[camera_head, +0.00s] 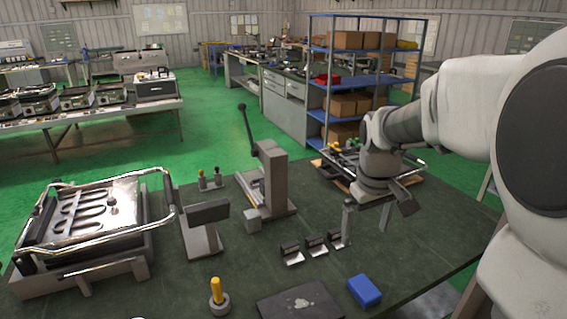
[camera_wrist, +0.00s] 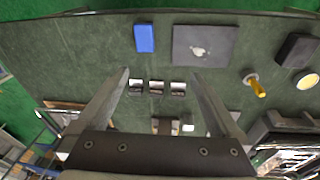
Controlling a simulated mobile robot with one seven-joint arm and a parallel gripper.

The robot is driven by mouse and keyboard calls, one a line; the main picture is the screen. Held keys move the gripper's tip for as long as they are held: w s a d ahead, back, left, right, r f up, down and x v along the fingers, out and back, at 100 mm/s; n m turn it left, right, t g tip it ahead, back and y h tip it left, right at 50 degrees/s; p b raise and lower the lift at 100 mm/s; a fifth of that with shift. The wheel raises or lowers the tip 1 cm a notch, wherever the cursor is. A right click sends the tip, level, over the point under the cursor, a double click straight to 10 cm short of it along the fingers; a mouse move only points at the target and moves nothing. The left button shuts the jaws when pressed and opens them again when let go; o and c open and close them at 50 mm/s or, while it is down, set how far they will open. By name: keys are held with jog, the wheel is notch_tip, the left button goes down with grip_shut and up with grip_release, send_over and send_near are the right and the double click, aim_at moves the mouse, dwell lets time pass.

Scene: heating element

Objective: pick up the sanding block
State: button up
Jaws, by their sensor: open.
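The sanding block, which I take to be the small blue block (camera_head: 364,290), lies flat on the dark green bench top near its front edge. It also shows in the wrist view (camera_wrist: 145,38), ahead of the fingertips. My gripper (camera_head: 366,218) is open and empty, held above the bench behind the block. In the wrist view my gripper's two fingers (camera_wrist: 160,75) stand wide apart, with bare bench and small metal-and-black pieces seen between them. Nothing hides the block.
A dark flat plate (camera_head: 300,303) with a pale smear lies just left of the block. Small clamp-like pieces (camera_head: 316,245) stand in a row behind it. A yellow-handled tool (camera_head: 217,296) stands further left. A lever press (camera_head: 267,182) rises at the back. Bench right of the block is clear.

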jog(key=w+d+f+n+g, duration=0.1)
jog(key=w+d+f, duration=0.25)
jog(key=f, duration=0.25)
jog(key=w+d+f+g, duration=0.1)
jog(key=w+d+f, duration=0.2)
jog(key=w+f, duration=0.15)
jog(key=b, duration=0.2)
send_over(365, 286)
jog(key=shift+y, duration=0.4)
jog(key=f, duration=1.2)
jog(key=shift+a+f, duration=0.1)
jog(key=shift+a, duration=0.25)
jog(key=shift+s+d+f, duration=0.1)
jog(key=shift+d+f, duration=0.05)
jog(key=shift+f, duration=1.4)
jog(key=shift+d+f, duration=0.1)
jog(key=shift+f, duration=1.4)
jog(key=shift+r, duration=0.1)
jog(key=c, duration=1.4)
jog(key=shift+r, duration=0.65)
notch_tip(365, 286, up, 3)
jog(key=s+d+r, duration=0.2)
jog(key=d, duration=0.1)
jog(key=s+d+r, duration=0.2)
jog(key=d, duration=0.1)
jog(key=s+d+r+p, duration=0.1)
jog(key=s+d+r, duration=0.1)
jog(key=d, duration=0.1)
jog(key=shift+s+d+r, duration=0.25)
jog(key=shift+d+r, duration=0.1)
